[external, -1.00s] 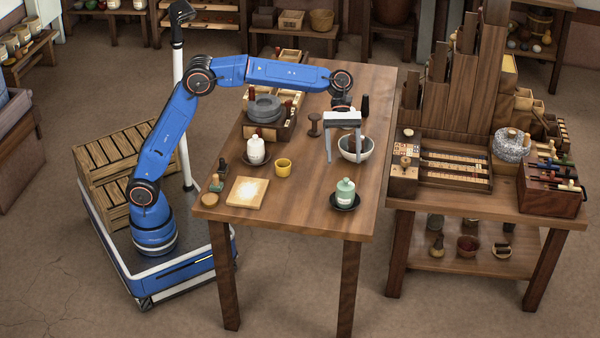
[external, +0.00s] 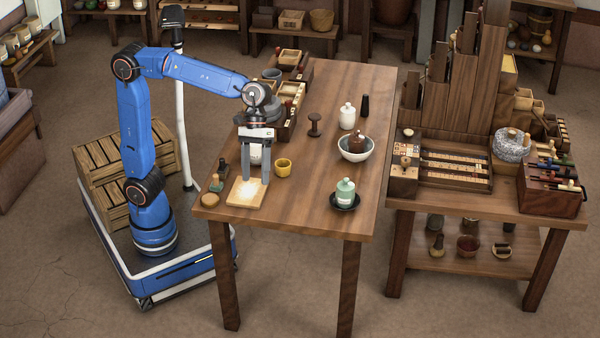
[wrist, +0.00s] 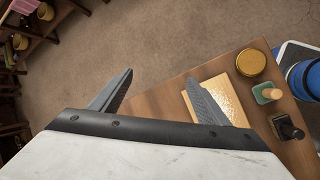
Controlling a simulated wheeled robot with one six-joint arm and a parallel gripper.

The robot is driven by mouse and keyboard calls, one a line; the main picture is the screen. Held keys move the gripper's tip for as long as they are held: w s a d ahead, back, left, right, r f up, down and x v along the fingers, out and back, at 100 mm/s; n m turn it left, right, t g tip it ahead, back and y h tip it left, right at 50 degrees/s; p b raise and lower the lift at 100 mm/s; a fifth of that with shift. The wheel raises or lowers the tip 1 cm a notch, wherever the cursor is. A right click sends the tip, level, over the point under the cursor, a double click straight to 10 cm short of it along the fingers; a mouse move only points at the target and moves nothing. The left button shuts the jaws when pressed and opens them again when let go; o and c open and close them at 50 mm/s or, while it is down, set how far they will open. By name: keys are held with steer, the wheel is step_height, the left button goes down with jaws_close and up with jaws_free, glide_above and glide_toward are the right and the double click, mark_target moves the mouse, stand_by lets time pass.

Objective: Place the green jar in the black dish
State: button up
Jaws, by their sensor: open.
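The green jar (external: 345,188), pale green with a dark stopper, stands upright in the black dish (external: 345,206) near the table's front right. My gripper (external: 256,181) is open and empty at the front left of the table, over the square wooden board (external: 246,201), well left of the jar. In the wrist view, its spread fingers (wrist: 160,77) hold nothing, and the board (wrist: 221,97) shows behind the right finger. Neither the green jar nor the black dish appears in the wrist view.
The table's middle front is clear.

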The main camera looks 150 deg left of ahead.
steer(key=s+d+f+m+y, duration=0.1)
steer(key=s+d+f+m, duration=0.1)
steer(key=s+d+m, duration=0.65)
steer(key=s+d+f+m+y, duration=0.1)
steer(key=s+d+f+m, duration=0.4)
steer(key=s, duration=0.6)
steer(key=s+d+f+m+y, duration=0.1)
steer(key=s+d+f+m, duration=0.5)
steer(key=s+d+f, duration=0.2)
steer(key=s+d, duration=0.2)
steer(key=s, duration=0.1)
steer(key=shift+s+f+y, duration=0.15)
steer(key=shift+s+y, duration=0.15)
